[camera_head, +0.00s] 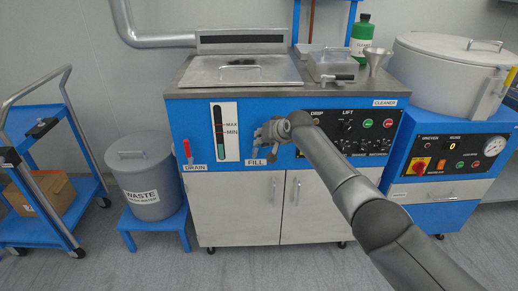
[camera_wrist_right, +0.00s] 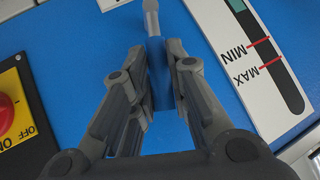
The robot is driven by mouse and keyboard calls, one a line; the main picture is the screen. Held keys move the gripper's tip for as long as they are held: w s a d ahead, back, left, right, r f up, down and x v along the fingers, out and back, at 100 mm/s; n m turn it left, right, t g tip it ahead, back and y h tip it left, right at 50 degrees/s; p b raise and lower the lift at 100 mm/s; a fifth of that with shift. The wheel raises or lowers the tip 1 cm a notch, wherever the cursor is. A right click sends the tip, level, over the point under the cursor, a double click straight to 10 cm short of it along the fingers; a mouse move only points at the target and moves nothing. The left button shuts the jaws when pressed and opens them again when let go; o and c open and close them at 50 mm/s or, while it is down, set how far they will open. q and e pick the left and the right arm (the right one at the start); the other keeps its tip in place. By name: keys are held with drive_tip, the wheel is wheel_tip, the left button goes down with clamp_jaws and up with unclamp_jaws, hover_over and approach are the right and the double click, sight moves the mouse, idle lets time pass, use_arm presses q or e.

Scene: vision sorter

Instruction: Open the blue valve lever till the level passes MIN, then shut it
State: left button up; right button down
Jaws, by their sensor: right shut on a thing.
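The blue valve lever (camera_wrist_right: 160,75) shows between the fingers of my right gripper (camera_wrist_right: 162,98) in the wrist view, with a grey piece at its far end. My right gripper (camera_head: 262,143) is shut on it, just above the FILL label (camera_head: 256,162) in the head view, where the gripper hides the lever. The level gauge (camera_head: 227,112) is left of the gripper, with red MAX and MIN marks. In the wrist view the gauge (camera_wrist_right: 284,85) appears upside down. Its dark tube has a teal part at the top edge, on the low side of MIN. My left gripper is out of view.
A red DRAIN lever (camera_head: 187,148) is left of the gauge. A grey waste bin (camera_head: 143,180) stands on a blue stand beside the machine. The button panel (camera_head: 372,132) is right of the gripper, partly behind my arm. A blue cart (camera_head: 28,125) stands far left.

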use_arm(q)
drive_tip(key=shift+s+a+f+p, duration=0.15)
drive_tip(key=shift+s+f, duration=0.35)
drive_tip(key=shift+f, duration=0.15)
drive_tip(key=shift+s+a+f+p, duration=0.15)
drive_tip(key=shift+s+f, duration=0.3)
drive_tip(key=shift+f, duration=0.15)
use_arm(e)
drive_tip(key=shift+a+r+n+h, duration=0.15)
drive_tip(key=shift+a+n+h, duration=0.25)
drive_tip(key=shift+a+h, duration=0.3)
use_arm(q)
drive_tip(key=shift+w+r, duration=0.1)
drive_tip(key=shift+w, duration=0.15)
use_arm(e)
drive_tip(key=c, duration=1.7)
unclamp_jaws()
drive_tip(key=shift+o, duration=0.2)
drive_tip(key=v, duration=1.2)
